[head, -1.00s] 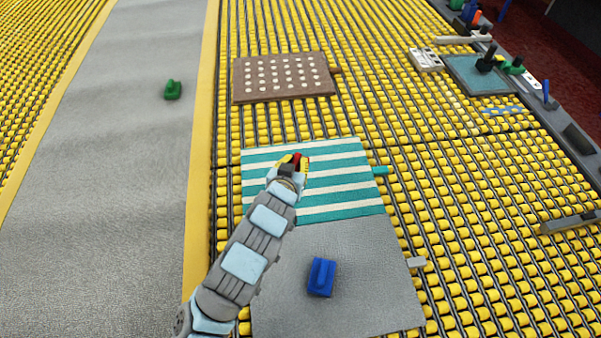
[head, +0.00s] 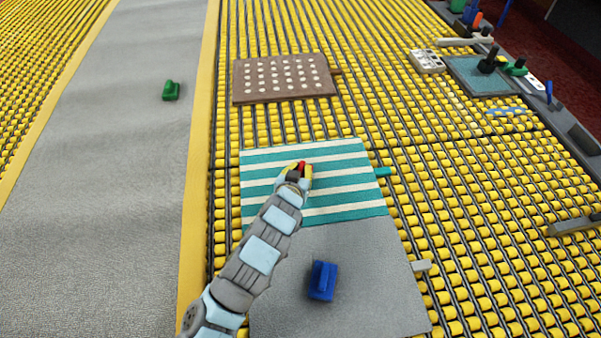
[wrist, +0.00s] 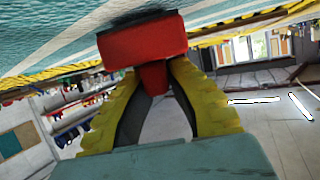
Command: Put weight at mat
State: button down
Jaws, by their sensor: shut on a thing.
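My gripper (head: 299,172) is over the teal and white striped mat (head: 345,181) in the head view. Its yellow fingers are shut on a red weight (wrist: 144,42), which fills the top middle of the wrist view. Only a small part of the red weight (head: 302,165) shows in the head view. The striped mat also shows close behind the weight in the wrist view (wrist: 45,35). I cannot tell whether the weight touches the mat. A blue weight (head: 322,281) stands on the grey mat (head: 385,265), and a green weight (head: 171,91) stands on the grey strip at left.
A brown mat with white dots (head: 318,90) lies beyond the striped mat. A teal tray (head: 470,80) with small tools is at the upper right. A grey bar (head: 572,225) lies at the right edge. Yellow rollers cover most of the floor around the mats.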

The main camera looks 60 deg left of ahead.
jog(key=shift+f, duration=0.2)
jog(key=c, duration=1.2)
grip_release()
jog(key=shift+w, duration=0.1)
jog(key=shift+s+d+r, duration=0.2)
jog(key=shift+s+r, duration=0.1)
jog(key=p+v, duration=0.3)
jog(key=v, duration=0.7)
jog(key=shift+s+p, duration=0.1)
jog(key=shift+p, duration=0.25)
jog(key=shift+s+d, duration=0.3)
jog(key=shift+d, duration=0.15)
jog(key=shift+r, duration=0.1)
